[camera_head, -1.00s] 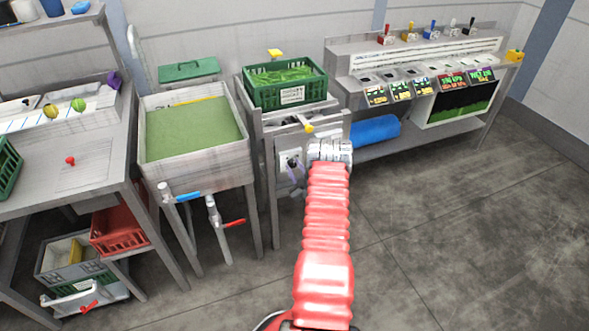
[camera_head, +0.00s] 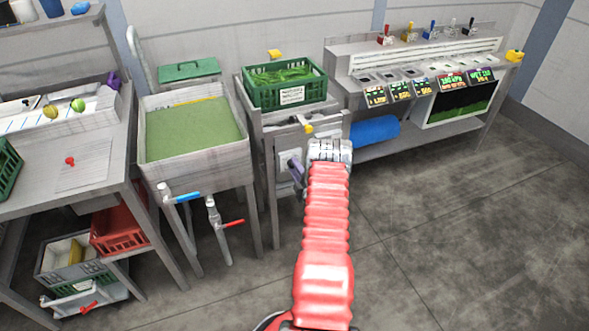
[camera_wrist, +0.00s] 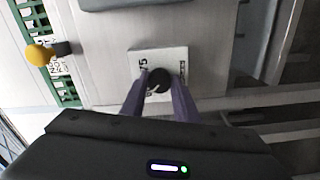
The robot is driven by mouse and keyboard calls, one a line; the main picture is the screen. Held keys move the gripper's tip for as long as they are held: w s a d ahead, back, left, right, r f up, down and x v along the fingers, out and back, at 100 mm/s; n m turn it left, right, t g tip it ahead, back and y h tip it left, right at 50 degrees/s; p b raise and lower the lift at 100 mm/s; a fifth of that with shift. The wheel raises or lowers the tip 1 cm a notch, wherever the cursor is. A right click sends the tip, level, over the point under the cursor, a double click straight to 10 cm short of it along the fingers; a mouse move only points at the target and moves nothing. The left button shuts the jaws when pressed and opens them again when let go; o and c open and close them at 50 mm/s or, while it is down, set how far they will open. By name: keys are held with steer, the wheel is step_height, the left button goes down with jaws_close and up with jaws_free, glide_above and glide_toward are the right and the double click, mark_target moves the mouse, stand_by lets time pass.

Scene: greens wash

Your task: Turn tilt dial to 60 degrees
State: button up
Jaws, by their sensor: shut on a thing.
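The tilt dial is a black knob (camera_wrist: 158,79) on a white plate (camera_wrist: 172,62) with printed marks, on the front of the grey stand. In the wrist view my gripper (camera_wrist: 159,92) has its two purple fingers on either side of the knob, shut on it. Part of the scale is hidden by the fingers and knob, so I cannot read the pointer's angle. In the head view my gripper (camera_head: 297,172) is at the plate (camera_head: 284,160) and my red arm hides part of the stand front; the knob is hidden there.
A green crate (camera_head: 284,102) of greens sits on the stand, above the dial. A yellow knob (camera_wrist: 39,55) sticks out near the plate. A wash basin (camera_head: 195,165) with taps stands left. A bench with displays (camera_head: 451,80) stands right. The floor at right is clear.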

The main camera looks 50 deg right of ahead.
steer(key=shift+w+a+f+n, duration=0.15)
steer(key=shift+a+n, duration=0.1)
steer(key=shift+n, duration=0.05)
steer(key=o, duration=1.1)
steer(key=shift+d, duration=0.15)
steer(key=shift+c, duration=0.2)
steer(key=v, duration=1.4)
steer(key=shift+d, duration=0.1)
